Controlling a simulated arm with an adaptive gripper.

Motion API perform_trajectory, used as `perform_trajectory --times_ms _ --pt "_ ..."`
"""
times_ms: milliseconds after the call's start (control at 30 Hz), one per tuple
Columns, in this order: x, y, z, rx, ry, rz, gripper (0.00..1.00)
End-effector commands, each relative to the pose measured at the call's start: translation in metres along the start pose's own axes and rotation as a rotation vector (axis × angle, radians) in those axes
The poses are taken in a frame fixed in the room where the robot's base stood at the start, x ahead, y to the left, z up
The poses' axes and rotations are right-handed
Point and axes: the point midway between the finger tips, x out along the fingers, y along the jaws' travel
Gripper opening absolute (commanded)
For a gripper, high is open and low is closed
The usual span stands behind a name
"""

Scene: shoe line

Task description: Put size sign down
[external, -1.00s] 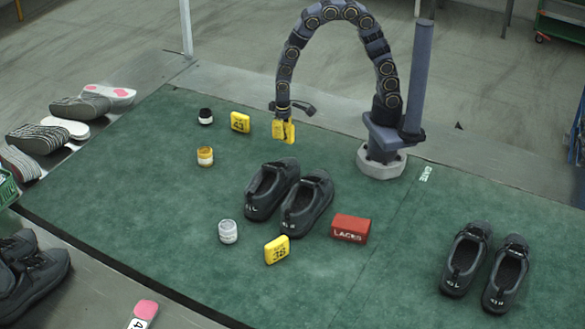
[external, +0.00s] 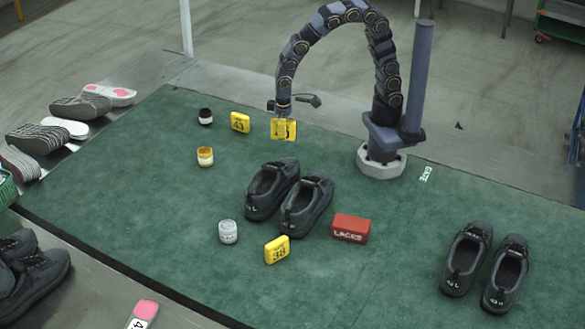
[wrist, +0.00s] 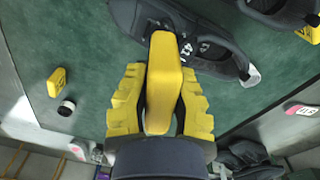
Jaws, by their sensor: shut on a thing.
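My gripper (external: 284,119) is at the end of the arched arm, behind the middle pair of dark shoes (external: 290,196). It is shut on a yellow size sign (external: 290,134), which hangs upright with its face towards the external camera. Its number is not readable. The gap between sign and green mat is hard to judge. In the wrist view the sign (wrist: 165,55) is between the two yellow stepped fingers, with one shoe (wrist: 205,48) beyond it. Two other size signs stand on the mat: one at the back left (external: 240,122), one marked 38 in front of the shoes (external: 277,249).
A black-lidded jar (external: 206,116), an amber jar (external: 205,156) and a white jar (external: 228,231) stand left. A red laces box (external: 350,228) is right of the middle shoes. Another shoe pair (external: 485,265) stands far right. Open mat (external: 130,190) lies left.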

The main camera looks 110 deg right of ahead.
Motion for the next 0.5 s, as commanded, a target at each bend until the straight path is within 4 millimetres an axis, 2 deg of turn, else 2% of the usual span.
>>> perform_trajectory --times_ms 33,167,300,400,500 --pt "-0.001 -0.020 0.007 -0.094 0.006 0.002 0.00" --pt "-0.003 -0.074 0.035 -0.372 0.013 0.004 0.00" --pt "-0.004 -0.133 0.081 -0.698 0.017 -0.003 0.00" --pt "-0.004 -0.161 0.114 -0.887 0.015 -0.010 0.00" --pt "-0.004 -0.180 0.141 -1.023 0.011 -0.018 0.00"
